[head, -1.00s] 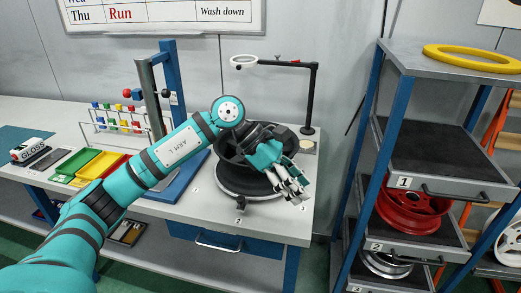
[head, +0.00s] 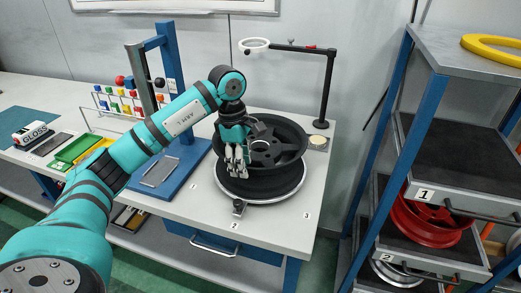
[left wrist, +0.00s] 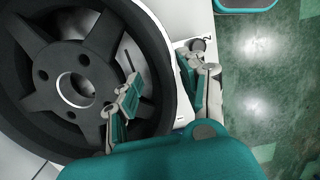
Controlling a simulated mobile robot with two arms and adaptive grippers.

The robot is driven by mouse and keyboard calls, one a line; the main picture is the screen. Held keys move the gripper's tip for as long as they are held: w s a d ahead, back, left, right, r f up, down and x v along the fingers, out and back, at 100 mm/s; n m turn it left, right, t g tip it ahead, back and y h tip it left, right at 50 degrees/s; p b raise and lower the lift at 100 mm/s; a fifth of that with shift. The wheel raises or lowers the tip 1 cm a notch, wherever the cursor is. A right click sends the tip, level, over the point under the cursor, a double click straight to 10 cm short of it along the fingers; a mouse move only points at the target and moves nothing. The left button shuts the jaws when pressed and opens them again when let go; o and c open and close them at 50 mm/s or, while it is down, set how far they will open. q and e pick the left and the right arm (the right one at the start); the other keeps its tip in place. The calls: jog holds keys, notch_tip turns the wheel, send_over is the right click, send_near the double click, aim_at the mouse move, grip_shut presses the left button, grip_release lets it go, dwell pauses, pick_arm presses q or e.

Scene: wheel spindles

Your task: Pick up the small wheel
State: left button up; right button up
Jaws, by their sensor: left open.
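A black spoked wheel (head: 285,160) lies flat on a black round stand with a silver edge (head: 276,197) on the bench. In the left wrist view this wheel (left wrist: 75,58) fills the left side, its hub hole and spokes showing. My left gripper (head: 238,172) points down at the wheel's front-left rim. In the left wrist view the open gripper (left wrist: 160,72) has one finger over the inside of the wheel and the other outside, with the rim between them. I cannot tell whether either finger touches. My right gripper is not in view.
A black post with a white ring (head: 255,44) stands behind the wheel. A blue frame (head: 172,75) stands to its left. A shelf rack at right holds a red wheel (head: 428,222), a silver wheel (head: 395,273) and a yellow ring (head: 497,49). The bench's front right is clear.

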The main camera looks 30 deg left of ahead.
aim_at(247, 182)
pick_arm(q)
jog(key=shift+s+d+f, duration=0.1)
jog(key=shift+d+f, duration=0.1)
jog(key=shift+f, duration=0.8)
jog(key=f, duration=0.1)
jog(key=f+p, duration=0.1)
jog(key=f, duration=0.1)
jog(key=f+p, duration=0.1)
jog(key=shift+w+d+f, duration=0.2)
jog(key=shift+d, duration=0.15)
jog(key=shift+f, duration=0.3)
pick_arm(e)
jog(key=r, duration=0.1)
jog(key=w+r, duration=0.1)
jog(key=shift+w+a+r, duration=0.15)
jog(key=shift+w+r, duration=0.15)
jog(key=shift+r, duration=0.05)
pick_arm(q)
jog(key=shift+c, duration=0.2)
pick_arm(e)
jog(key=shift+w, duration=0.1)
